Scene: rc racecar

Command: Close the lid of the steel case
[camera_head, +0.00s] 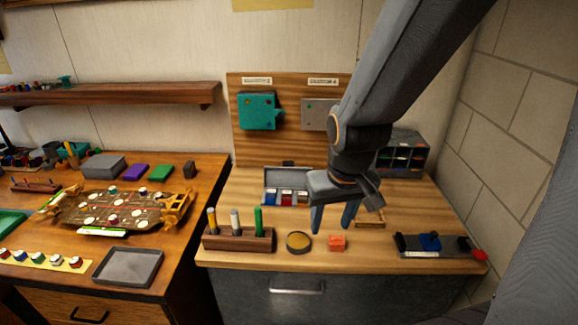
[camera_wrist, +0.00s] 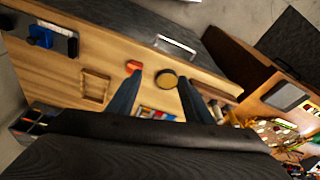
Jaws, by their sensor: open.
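The steel case (camera_head: 278,178) stands on the right-hand wooden bench in front of the upright board. Its lid looks raised at the back, and red, white and blue items show in its tray. My gripper (camera_head: 330,229) is open and empty, fingers pointing down, in front of and to the right of the case. My wrist partly covers the case's right side. In the wrist view my gripper (camera_wrist: 160,78) has its fingers apart over the bench. Only the coloured contents of the case show there, between the fingers; its lid is hidden.
A wooden pen block (camera_head: 238,240), a round tin (camera_head: 298,241) and an orange block (camera_head: 337,243) stand along the bench front. A wooden frame (camera_wrist: 95,88) lies nearby. A dark tool base (camera_head: 438,244) is at right. A compartment rack (camera_head: 404,155) stands behind my wrist.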

